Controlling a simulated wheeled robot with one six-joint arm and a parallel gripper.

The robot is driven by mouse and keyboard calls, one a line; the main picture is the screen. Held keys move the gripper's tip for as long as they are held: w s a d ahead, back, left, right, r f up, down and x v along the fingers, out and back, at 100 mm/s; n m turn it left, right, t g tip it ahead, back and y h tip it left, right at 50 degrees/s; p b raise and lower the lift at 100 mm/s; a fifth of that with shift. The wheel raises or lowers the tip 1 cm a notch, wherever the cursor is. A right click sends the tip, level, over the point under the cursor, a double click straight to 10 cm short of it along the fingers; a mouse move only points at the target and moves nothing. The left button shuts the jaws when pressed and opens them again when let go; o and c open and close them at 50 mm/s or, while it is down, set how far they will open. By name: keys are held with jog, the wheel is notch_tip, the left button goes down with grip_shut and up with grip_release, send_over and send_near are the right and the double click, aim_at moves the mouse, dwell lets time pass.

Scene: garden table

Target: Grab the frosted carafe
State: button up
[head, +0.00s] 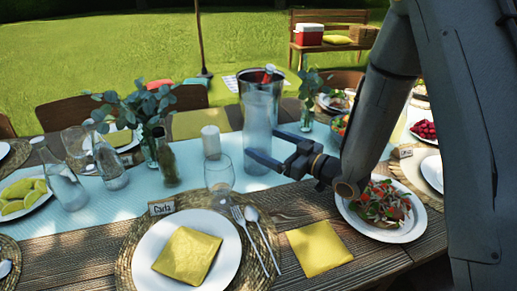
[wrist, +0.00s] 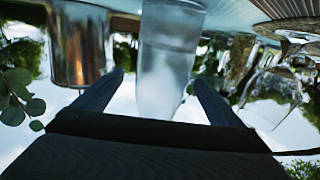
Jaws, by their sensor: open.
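The frosted carafe (head: 258,112) stands upright on the pale blue runner in the middle of the table. It is tall, cloudy and bluish-white. My gripper (head: 260,143) comes in from the right at the carafe's lower half, with its jaws open. In the wrist view, which is upside down, the carafe (wrist: 166,60) fills the gap between my two fingers (wrist: 159,80). I see no clear contact. I cannot tell how deep the carafe sits between the fingertips.
A steel bucket (head: 243,85) stands close behind the carafe; it also shows in the wrist view (wrist: 80,45). A stemless glass (head: 219,174) and a white candle (head: 211,142) stand left of it. A salad plate (head: 357,226) lies below my arm. A leafy vase (head: 307,112) stands behind.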

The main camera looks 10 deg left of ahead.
aim_at(247, 134)
jog(key=shift+w+a, duration=0.1)
jog(key=shift+a, duration=0.05)
jog(key=shift+w+a+r+y, duration=0.2)
jog(key=shift+w+a+y, duration=0.15)
jog(key=shift+a, duration=0.4)
jog(key=x, duration=0.3)
jog(key=p+x, duration=0.1)
jog(key=x, duration=0.2)
jog(key=shift+s+f, duration=0.1)
jog(key=shift+f, duration=0.15)
jog(key=c, duration=1.6)
jog(key=shift+c, duration=1.4)
jog(key=shift+r, duration=0.25)
